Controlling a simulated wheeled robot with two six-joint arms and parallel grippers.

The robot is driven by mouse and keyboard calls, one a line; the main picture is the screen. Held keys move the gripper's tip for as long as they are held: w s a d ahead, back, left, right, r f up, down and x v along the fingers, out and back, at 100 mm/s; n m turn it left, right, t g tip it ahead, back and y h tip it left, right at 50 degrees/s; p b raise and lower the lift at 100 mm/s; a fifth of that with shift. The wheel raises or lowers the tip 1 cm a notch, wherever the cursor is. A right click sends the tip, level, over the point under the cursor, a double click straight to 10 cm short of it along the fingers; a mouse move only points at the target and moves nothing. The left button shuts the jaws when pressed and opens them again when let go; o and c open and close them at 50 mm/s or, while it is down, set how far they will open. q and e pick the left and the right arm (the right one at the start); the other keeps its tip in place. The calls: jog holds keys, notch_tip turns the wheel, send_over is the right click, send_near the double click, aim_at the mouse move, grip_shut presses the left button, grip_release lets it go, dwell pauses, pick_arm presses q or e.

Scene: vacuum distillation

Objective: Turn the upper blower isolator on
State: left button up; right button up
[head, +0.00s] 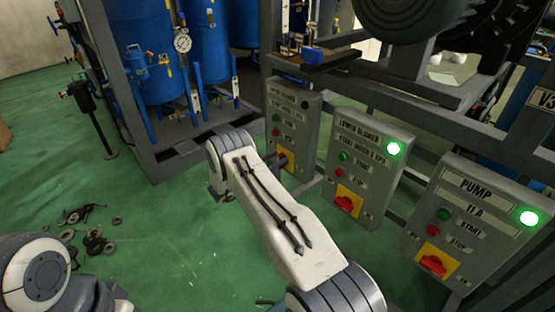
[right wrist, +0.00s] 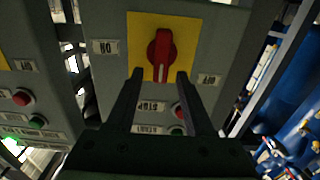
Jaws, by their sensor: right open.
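The upper blower box (head: 292,112) is the leftmost of three grey control boxes in the head view, its lamp dark and its lettering partly too small to read. Its red isolator knob (right wrist: 160,52) sits on a yellow plate (right wrist: 138,28) in the right wrist view, which shows the box upside down. The knob's handle stands roughly upright in that picture, between an ON label at left and an OFF label at right. My right gripper (right wrist: 158,76) is open, fingertips on either side of the handle's lower end; contact cannot be told. My left gripper is out of view.
The lower blower box (head: 367,160) and the pump box (head: 475,215) stand to the right, both with lit green lamps and red isolators. Blue tanks (head: 155,60) stand behind in a frame. Dark loose parts (head: 90,235) lie on the green floor at left.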

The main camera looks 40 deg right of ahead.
jog(key=shift+d, duration=0.45)
grip_shut()
